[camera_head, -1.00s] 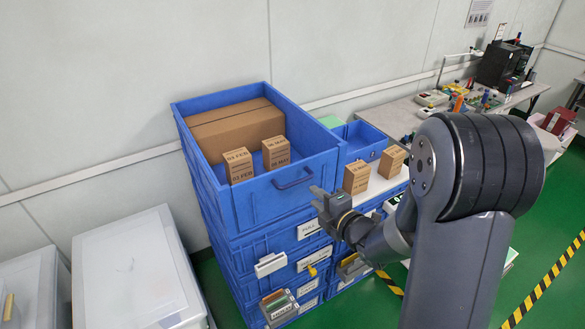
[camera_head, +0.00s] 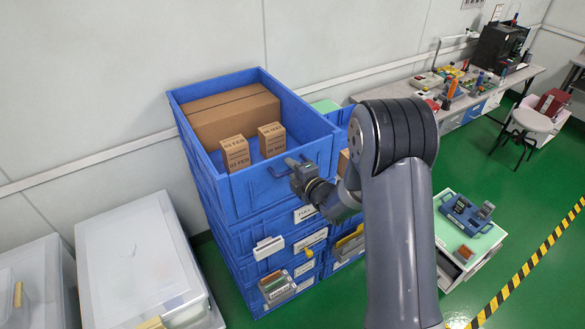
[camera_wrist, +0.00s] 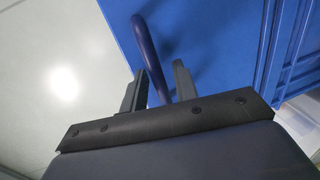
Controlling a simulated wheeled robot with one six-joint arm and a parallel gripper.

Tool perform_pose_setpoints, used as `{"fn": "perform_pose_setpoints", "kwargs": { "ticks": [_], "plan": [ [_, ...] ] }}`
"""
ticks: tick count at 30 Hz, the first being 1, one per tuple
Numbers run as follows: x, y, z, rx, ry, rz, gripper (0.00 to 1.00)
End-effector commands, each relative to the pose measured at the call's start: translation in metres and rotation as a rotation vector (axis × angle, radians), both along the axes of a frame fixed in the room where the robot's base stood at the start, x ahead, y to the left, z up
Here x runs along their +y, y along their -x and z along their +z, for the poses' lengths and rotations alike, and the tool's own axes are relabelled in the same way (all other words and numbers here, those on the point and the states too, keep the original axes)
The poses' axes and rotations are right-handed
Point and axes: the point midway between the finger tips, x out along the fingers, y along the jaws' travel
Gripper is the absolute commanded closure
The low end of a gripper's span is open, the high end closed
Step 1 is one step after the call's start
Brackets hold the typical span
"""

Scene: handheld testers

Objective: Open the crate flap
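The top blue crate (camera_head: 258,195) of a stack stands open at the top, with a blue bar handle (camera_head: 279,171) on its upright front panel. I cannot make out a separate flap edge on that panel. My gripper (camera_head: 293,164) is at the right part of this handle. In the wrist view the blue handle (camera_wrist: 150,50) runs between the two dark fingers of my gripper (camera_wrist: 160,74). The fingers are apart, with small gaps beside the bar, so the gripper looks open around it. My wrist hides the handle's right end in the head view.
The crate holds a large cardboard box (camera_head: 235,115) and two small cartons, one of them at the front left (camera_head: 235,153). More blue crates stand below and behind. White lidded bins (camera_head: 140,255) stand at the left. A green-topped cart (camera_head: 450,235) stands at the right.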

Motion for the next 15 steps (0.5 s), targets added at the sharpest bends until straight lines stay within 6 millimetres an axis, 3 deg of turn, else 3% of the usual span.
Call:
{"fn": "perform_pose_setpoints", "kwargs": {
  "ticks": [6, 15],
  "plan": [
    [-0.0001, 0.0, -0.0003, 0.0, 0.0, 0.0, 0.73],
    [-0.0003, 0.0001, -0.0002, 0.0, 0.0, 0.0, 0.98]
  ]
}}
